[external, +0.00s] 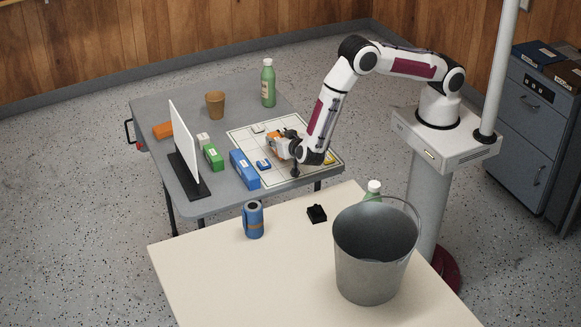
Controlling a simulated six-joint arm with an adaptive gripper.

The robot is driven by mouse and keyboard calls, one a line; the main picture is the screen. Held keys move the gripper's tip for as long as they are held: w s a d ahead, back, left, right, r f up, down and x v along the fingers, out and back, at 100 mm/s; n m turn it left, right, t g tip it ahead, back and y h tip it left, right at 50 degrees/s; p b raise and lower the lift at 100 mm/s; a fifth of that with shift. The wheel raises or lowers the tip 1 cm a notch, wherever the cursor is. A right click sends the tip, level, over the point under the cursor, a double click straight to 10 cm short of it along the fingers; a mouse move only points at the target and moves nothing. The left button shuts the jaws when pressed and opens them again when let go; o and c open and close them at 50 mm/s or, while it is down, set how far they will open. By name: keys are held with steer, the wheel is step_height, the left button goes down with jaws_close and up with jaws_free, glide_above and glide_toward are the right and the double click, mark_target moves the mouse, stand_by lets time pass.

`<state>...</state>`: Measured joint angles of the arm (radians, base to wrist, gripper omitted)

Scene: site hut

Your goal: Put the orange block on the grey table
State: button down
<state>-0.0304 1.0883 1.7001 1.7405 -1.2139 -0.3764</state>
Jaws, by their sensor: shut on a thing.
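My gripper (286,148) is low over the white gridded board on the grey table (236,96). It is shut on an orange block (273,140), which is partly hidden by the fingers. I cannot tell whether the block touches the board. Another orange piece (163,130) lies at the left edge of the grey table, partly behind a white upright panel.
The gridded board (242,134) holds a small blue piece (263,165). Blue (244,169) and green (213,157) blocks stand left of it, near the white panel (183,147). A brown cup (215,104) and green bottle (268,83) stand behind. A bucket (372,255) stands on the cream table.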

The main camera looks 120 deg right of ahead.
steer(key=shift+r, duration=4.15)
